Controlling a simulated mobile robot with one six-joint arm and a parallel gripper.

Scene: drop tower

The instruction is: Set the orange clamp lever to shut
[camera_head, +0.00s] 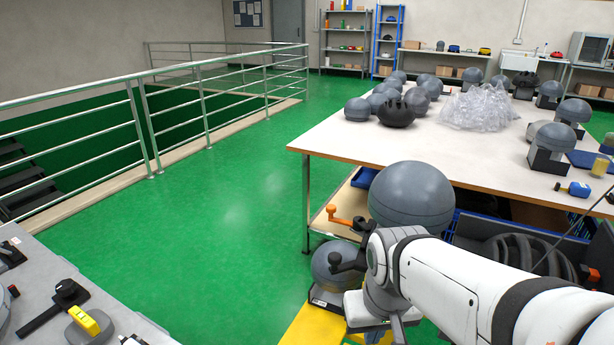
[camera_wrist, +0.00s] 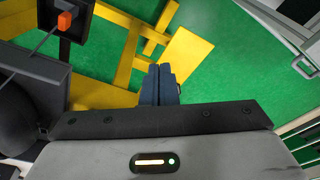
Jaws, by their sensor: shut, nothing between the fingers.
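The orange clamp lever (camera_head: 345,215) shows in the head view just left of the large grey ball, above a smaller grey dome (camera_head: 332,268). Its grip end is up at the left and its arm runs right toward a dark joint. In the wrist view an orange block (camera_wrist: 65,22) on a dark part shows at the upper left; it looks like the lever's end, but I cannot be sure. My gripper (camera_wrist: 157,72) is shut and empty, over the yellow frame and green floor, to the right of the orange block and apart from it.
A large grey ball (camera_head: 412,195) stands close behind my arm. The yellow frame (camera_head: 312,325) is low on the floor. A white-topped table (camera_head: 460,150) with grey domes and clear wrap is behind. A railing (camera_head: 205,110) runs left; the green floor between is clear.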

